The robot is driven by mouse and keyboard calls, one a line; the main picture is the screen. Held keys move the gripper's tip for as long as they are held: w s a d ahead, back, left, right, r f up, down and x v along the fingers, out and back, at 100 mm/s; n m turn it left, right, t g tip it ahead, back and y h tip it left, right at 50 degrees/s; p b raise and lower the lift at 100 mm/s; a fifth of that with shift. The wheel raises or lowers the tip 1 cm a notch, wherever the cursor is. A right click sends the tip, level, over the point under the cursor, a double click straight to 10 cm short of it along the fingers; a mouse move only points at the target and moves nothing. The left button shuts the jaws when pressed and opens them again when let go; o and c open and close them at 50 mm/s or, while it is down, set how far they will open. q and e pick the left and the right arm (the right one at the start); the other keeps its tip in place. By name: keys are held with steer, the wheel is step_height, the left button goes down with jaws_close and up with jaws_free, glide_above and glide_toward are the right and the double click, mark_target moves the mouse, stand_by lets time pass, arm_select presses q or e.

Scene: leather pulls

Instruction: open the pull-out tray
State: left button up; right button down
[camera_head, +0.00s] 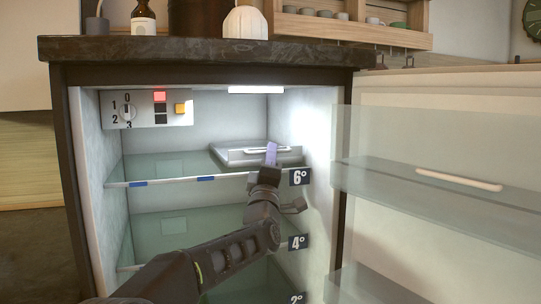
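The pull-out tray (232,154) is a shallow grey tray on the upper glass shelf, at the back right inside an open refrigerator. A light bar lies across its top. A small purple strap (271,152) stands at the tray's front. My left gripper (268,176) reaches up from below, with its dark tip right at the strap's lower end. The tip hides that end, and I cannot tell whether the fingers grip the strap or only sit in front of it. My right gripper is not in view.
The refrigerator door (430,190) stands open at the right, with glass door shelves. The upper glass shelf (160,170) is clear left of the tray. A control panel (148,108) is at the upper left inside. A dark countertop (200,50) holds bottles and a vase above.

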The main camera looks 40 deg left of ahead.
arm_select(q)
steer(key=shift+c, duration=0.4)
jaws_close()
stand_by(1.0)
